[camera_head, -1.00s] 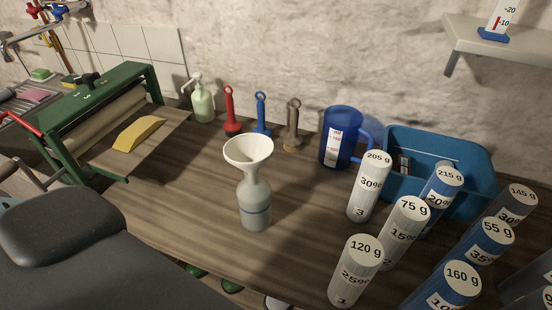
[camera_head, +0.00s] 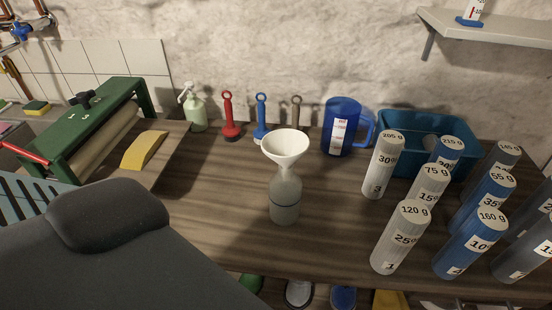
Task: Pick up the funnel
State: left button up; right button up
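The bottle stands on the wooden table in the middle of the view. The funnel's wide mouth faces up, and its spout is inside or behind the bottle's neck. Neither of my grippers is in view, and nothing touches the funnel.
Several labelled cylinders (camera_head: 401,236) stand to the right, before a blue bin (camera_head: 466,130). A blue jug (camera_head: 341,127), stamp-like tools (camera_head: 230,117) and a pump bottle (camera_head: 193,108) line the wall. A green roller machine (camera_head: 120,95) is left. Bare tabletop (camera_head: 220,190) surrounds the bottle.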

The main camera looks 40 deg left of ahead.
aim_at(285, 147)
jog(key=k+j+z, duration=0.15)
jog(key=k+j, duration=0.65)
jog(key=j, duration=0.05)
